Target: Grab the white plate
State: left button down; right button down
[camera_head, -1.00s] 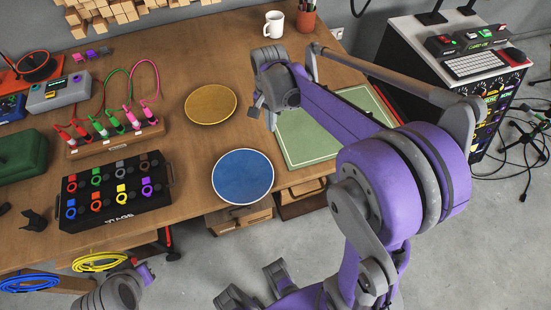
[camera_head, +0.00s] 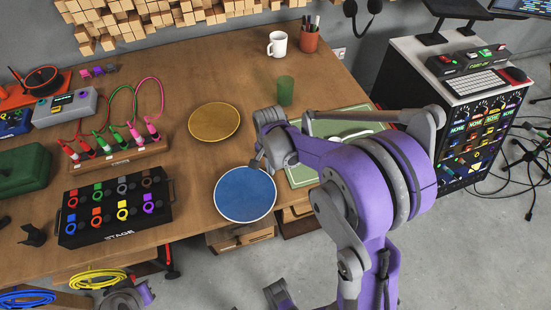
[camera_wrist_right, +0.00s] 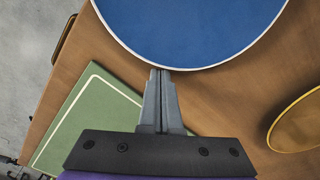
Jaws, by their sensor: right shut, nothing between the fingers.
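A white, curved object, possibly the white plate (camera_head: 352,134), shows in the head view on the green mat (camera_head: 335,122), largely hidden behind my right arm. My right gripper (camera_head: 257,162) is just above the far edge of a blue round plate with a white rim (camera_head: 245,194). In the right wrist view the gripper (camera_wrist_right: 160,73) is shut and empty, its tips beside the rim of the blue plate (camera_wrist_right: 190,30). Whether they touch it I cannot tell. The fingers of my left gripper are not visible.
A yellow round plate (camera_head: 214,120) lies left of my right gripper. A green cup (camera_head: 285,91), a white mug (camera_head: 277,44) and a pen holder (camera_head: 310,38) stand farther back. A black box with colored rings (camera_head: 115,209) and a cable rack (camera_head: 118,149) are at left.

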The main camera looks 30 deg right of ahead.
aim_at(262, 182)
jog(key=shift+s+a, duration=0.1)
jog(key=shift+a, duration=0.1)
jog(key=a, duration=0.1)
jog(key=s+a, duration=0.2)
jog(key=a, duration=0.1)
jog(key=shift+a+b, duration=0.1)
jog(key=shift+b, duration=0.3)
jog(key=shift+w, duration=0.1)
